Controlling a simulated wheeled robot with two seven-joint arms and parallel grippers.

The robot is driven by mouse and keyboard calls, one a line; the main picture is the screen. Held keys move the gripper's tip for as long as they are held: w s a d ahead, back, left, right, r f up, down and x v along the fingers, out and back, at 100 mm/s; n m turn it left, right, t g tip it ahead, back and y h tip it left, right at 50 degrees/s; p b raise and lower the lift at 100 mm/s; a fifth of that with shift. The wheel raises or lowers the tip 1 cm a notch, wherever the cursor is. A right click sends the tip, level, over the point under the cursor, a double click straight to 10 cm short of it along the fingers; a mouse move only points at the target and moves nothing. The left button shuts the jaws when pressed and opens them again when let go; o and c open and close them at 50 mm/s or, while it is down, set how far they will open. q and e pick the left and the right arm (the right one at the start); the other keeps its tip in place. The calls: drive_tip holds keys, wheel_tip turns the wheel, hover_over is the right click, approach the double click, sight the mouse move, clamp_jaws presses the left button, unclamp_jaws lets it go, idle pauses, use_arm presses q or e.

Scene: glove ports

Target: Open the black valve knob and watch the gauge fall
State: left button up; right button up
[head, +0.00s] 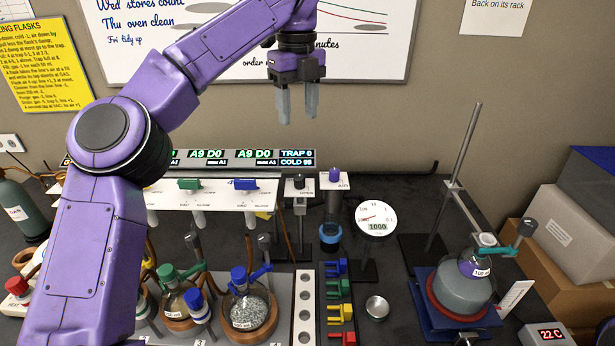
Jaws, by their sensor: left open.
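The black valve knob (298,181) sits on a small white-topped post behind the bench's middle. The round white gauge (375,218) stands to its right, with a red needle and a digital readout of 1000. My left gripper (298,112) points down with its two grey fingers apart and empty. In the picture it is above the black knob, in front of the whiteboard, and clear of it. My right gripper is not in view.
A purple knob (335,174) stands close right of the black one. Green (190,184) and blue (245,184) knobs sit on a white manifold to the left. Flasks (250,308) fill the front. A metal rod stand (462,150) and a flask on a blue base (462,290) are right.

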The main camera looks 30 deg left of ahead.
use_arm(q)
drive_tip(key=b, duration=0.4)
hover_over(300, 177)
wheel_tip(300, 177, down, 5)
wheel_tip(300, 177, down, 10)
drive_tip(key=shift+f+b, duration=0.1)
drive_tip(key=shift+b, duration=1)
clamp_jaws()
